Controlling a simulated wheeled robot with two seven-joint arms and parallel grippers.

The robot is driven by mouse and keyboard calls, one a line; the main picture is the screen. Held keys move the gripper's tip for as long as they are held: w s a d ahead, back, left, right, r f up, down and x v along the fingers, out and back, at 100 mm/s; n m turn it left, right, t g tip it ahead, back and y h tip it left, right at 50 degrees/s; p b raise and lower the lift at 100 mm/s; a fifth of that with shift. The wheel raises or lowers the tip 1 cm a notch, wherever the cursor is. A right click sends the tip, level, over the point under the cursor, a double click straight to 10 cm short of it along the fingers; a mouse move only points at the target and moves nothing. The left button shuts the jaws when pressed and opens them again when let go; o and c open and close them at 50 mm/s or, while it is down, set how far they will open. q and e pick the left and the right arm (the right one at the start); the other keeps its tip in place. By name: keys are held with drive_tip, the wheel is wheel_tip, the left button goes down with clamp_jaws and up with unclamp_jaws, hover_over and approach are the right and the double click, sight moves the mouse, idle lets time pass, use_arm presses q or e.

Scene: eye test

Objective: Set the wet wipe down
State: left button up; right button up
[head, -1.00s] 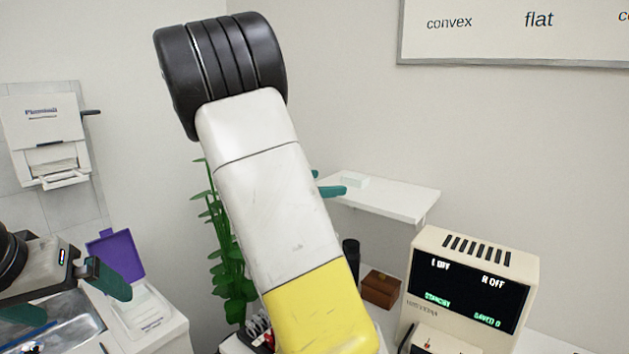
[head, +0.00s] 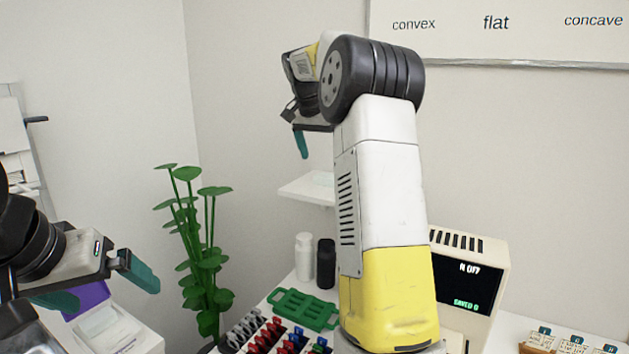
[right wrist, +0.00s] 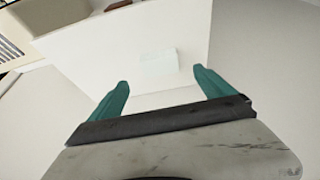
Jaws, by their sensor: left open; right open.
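The wet wipe (head: 322,179) is a pale, flat, near-white piece on the white wall shelf (head: 300,192), partly hidden behind my right arm. In the right wrist view the wipe (right wrist: 158,62) lies on the white shelf surface, beyond and between the fingertips. My right gripper (right wrist: 160,77) is open and empty, apart from the wipe. In the head view the right gripper (head: 302,145) is raised above the shelf, with one teal finger showing. My left gripper (head: 98,286) is open at the lower left, near a white box with a purple lid (head: 88,298).
A green plant (head: 205,265) stands left of the table. A white bottle (head: 304,257), a black bottle (head: 326,263), a green tray (head: 303,308) and a rack of coloured pieces (head: 268,338) are near my right arm. A beige display device (head: 470,285) stands right of it.

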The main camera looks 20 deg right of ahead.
sight(328, 176)
drive_tip(key=x, duration=0.7)
drive_tip(key=shift+w+d+f, duration=0.1)
drive_tip(key=shift+d+f, duration=0.1)
drive_tip(key=shift+f, duration=0.05)
drive_tip(key=c, duration=1.5)
drive_tip(key=shift+r, duration=0.45)
drive_tip(key=shift+c, duration=0.2)
wheel_tip(328, 176, up, 3)
drive_tip(key=shift+f, duration=0.1)
drive_tip(key=s+a, duration=0.3)
drive_tip(key=s, duration=0.4)
drive_tip(key=s+a+r, duration=0.1)
drive_tip(key=s+a, duration=0.2)
drive_tip(key=s, duration=0.4)
drive_tip(key=shift+s+a, duration=0.2)
drive_tip(key=shift+s, duration=0.15)
